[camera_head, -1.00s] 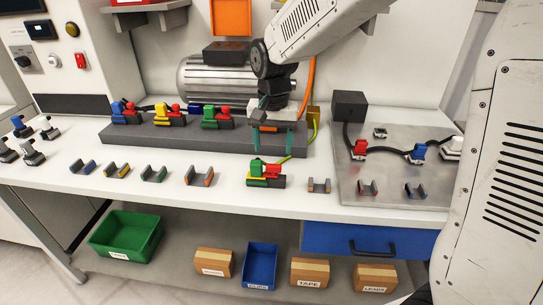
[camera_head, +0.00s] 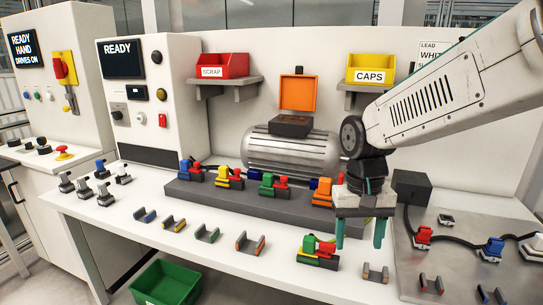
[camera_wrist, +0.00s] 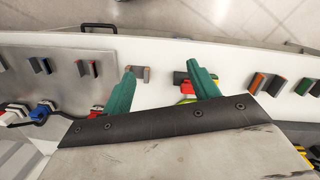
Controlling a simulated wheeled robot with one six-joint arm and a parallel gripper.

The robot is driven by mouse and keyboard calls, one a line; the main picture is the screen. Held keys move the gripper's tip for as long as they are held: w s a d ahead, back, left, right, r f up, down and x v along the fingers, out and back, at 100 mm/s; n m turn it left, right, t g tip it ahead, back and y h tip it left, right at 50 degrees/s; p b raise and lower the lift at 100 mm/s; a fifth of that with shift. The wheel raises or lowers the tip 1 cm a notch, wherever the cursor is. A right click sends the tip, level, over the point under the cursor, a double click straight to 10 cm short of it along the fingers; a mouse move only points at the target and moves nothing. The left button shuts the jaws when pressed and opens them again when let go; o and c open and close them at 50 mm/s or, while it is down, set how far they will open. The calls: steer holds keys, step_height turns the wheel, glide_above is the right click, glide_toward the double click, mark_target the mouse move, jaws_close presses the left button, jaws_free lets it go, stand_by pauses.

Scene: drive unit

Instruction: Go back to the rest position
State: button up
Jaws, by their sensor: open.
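My gripper (camera_head: 360,232) hangs pointing down above the front of the white bench (camera_head: 215,260), at the right of the grey rail (camera_head: 225,197). Its two green fingers are apart with nothing between them. In the wrist view the open fingers (camera_wrist: 160,74) reach over the bench. A green, yellow and red connector (camera_head: 317,252) stands on the bench to the left of the fingers in the head view. A small grey and orange bracket (camera_head: 375,273) lies in front of them. The gripper partly hides the right end of the rail.
The rail carries several coloured connectors, with a motor (camera_head: 290,152) behind it. Several brackets, such as the green one (camera_head: 207,233), line the bench front. A metal plate (camera_head: 450,262) with cabled connectors is at right. Red (camera_head: 221,66) and yellow (camera_head: 371,69) bins sit on wall shelves.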

steer(key=s+d+r+t, duration=0.1)
steer(key=s+d+r, duration=0.1)
steer(key=s, duration=0.7)
steer(key=s+d+r+n+t, duration=0.1)
steer(key=s+d+r, duration=0.1)
steer(key=s+d, duration=0.3)
steer(key=s, duration=0.4)
steer(key=shift+s+r+t, duration=0.3)
steer(key=shift+s, duration=0.1)
